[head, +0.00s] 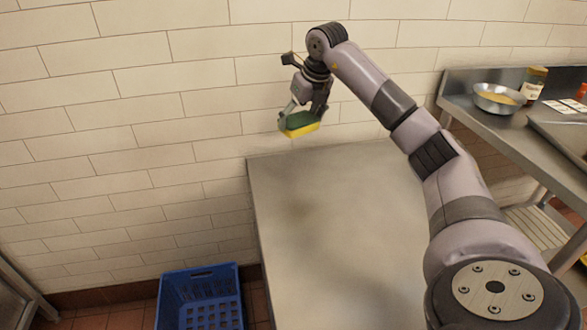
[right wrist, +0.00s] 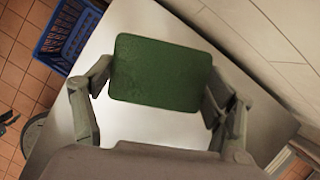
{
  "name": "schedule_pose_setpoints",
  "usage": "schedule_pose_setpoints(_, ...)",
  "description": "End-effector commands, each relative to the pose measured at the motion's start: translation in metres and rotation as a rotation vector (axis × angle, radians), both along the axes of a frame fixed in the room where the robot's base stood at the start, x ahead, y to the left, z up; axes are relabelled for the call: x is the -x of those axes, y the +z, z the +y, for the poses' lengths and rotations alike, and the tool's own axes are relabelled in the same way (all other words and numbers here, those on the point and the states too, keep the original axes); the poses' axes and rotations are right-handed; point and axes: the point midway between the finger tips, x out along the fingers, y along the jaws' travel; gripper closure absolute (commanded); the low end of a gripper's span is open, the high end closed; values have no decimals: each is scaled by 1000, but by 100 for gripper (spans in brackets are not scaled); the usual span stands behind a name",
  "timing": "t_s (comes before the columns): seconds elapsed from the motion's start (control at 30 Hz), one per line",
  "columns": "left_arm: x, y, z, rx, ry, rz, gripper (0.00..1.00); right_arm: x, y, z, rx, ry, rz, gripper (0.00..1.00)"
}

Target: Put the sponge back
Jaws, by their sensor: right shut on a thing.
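The sponge (head: 300,125) is yellow with a green top. My right gripper (head: 300,112) is shut on the sponge and holds it up in front of the tiled wall, above the far left part of the steel table. In the right wrist view, the green face of the sponge (right wrist: 160,73) sits between the two fingers of my right gripper (right wrist: 155,85), with the table behind it. My left gripper is not in view.
The steel table (head: 335,230) is bare. A blue crate (head: 200,298) stands on the tiled floor to its left. At the right, a counter (head: 520,135) holds a metal bowl (head: 498,100), a jar (head: 534,82) and a tray. A white tiled wall runs along the back.

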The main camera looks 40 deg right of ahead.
Motion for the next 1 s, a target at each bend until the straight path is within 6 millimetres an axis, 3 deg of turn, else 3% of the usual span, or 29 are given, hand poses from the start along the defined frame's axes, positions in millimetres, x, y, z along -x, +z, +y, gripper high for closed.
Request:
schedule_pose_setpoints(0.03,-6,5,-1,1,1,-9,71,1,-20,0,1,1,5,44)
schedule_pose_setpoints(0.3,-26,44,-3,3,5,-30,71,1,-84,1,-1,2,3,44)
schedule_pose_setpoints(0.57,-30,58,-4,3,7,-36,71,0,-109,1,0,2,0,44)
schedule_pose_setpoints(0.8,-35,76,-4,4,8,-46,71,0,-142,1,-1,3,0,44)
schedule_pose_setpoints(1.0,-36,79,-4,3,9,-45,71,0,-145,1,0,2,-2,44)
